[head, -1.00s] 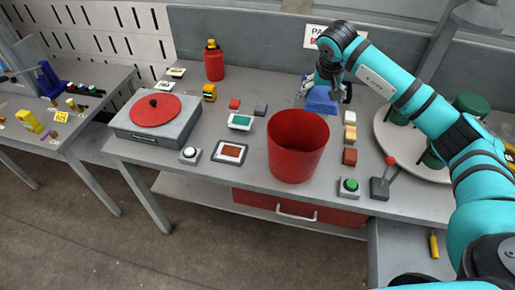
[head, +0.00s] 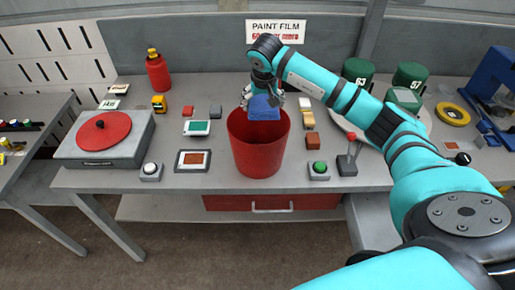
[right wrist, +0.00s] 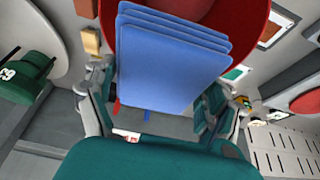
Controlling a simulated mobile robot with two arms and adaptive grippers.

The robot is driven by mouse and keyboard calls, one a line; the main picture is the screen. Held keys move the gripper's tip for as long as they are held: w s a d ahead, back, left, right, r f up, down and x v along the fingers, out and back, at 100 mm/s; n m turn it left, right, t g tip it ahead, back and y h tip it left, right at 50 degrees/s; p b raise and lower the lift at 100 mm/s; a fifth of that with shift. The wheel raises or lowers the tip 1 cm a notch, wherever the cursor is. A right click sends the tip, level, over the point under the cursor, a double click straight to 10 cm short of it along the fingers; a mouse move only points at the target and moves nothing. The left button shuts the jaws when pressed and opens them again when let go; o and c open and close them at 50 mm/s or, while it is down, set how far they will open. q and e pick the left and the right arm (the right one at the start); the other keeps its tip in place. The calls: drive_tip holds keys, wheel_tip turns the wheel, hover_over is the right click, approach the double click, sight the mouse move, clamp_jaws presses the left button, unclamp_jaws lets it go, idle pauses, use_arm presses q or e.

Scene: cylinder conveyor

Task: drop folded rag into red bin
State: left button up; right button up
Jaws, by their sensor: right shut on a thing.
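The folded rag (head: 263,107) is blue and layered. My right gripper (head: 262,98) is shut on it and holds it over the far part of the red bin's mouth. In the right wrist view the rag (right wrist: 172,55) fills the space between the fingers (right wrist: 160,105), with the bin's red rim (right wrist: 255,15) behind it. The red bin (head: 258,155) stands upright on the workbench near its front edge. Its inside is partly hidden by the rag. My left gripper is not in view.
Left of the bin are a framed brown panel (head: 193,161), a green-screened device (head: 197,128) and a grey box with a red disc (head: 104,132). Right of it are small blocks (head: 312,141), a green button (head: 320,168) and a red-knobbed lever (head: 348,160). Green cylinders (head: 357,72) stand behind.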

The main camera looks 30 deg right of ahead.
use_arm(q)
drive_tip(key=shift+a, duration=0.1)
use_arm(e)
drive_tip(key=shift+d, duration=0.1)
drive_tip(key=o, duration=1)
drive_tip(key=shift+c, duration=0.2)
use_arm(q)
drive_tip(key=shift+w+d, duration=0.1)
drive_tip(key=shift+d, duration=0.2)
use_arm(e)
drive_tip(key=v, duration=1.2)
